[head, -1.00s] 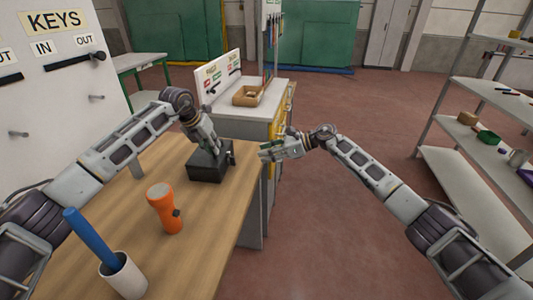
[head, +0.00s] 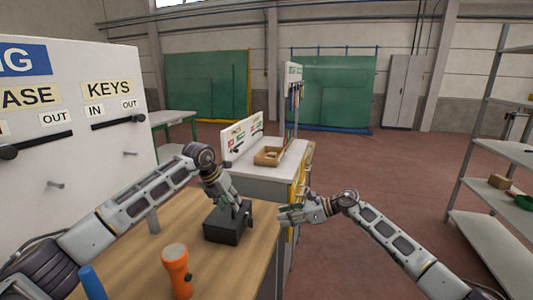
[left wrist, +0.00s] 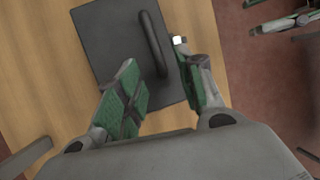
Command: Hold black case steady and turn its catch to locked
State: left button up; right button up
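The black case (head: 222,232) sits on the wooden table near its right edge; its top also shows in the left wrist view (left wrist: 112,40). My left gripper (head: 235,208) is over it, pointing down. In the left wrist view its green-padded fingers (left wrist: 158,68) are apart, on either side of the case's dark handle (left wrist: 155,42), with gaps visible. A small pale metal piece (left wrist: 179,40) shows by the right fingertip; I cannot tell whether it is the catch. My right gripper (head: 281,213) is right of the case, apart from it, its fingers looking spread and empty.
An orange flashlight (head: 176,270) stands on the table (head: 130,246) in front of the case. A blue rod (head: 92,283) is at the lower left. A labelled white board (head: 70,120) stands at left. A cabinet with a cardboard box (head: 268,157) is behind.

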pick_arm(q)
jog(key=v, duration=0.9)
jog(key=shift+r, duration=0.2)
jog(key=shift+s, duration=0.15)
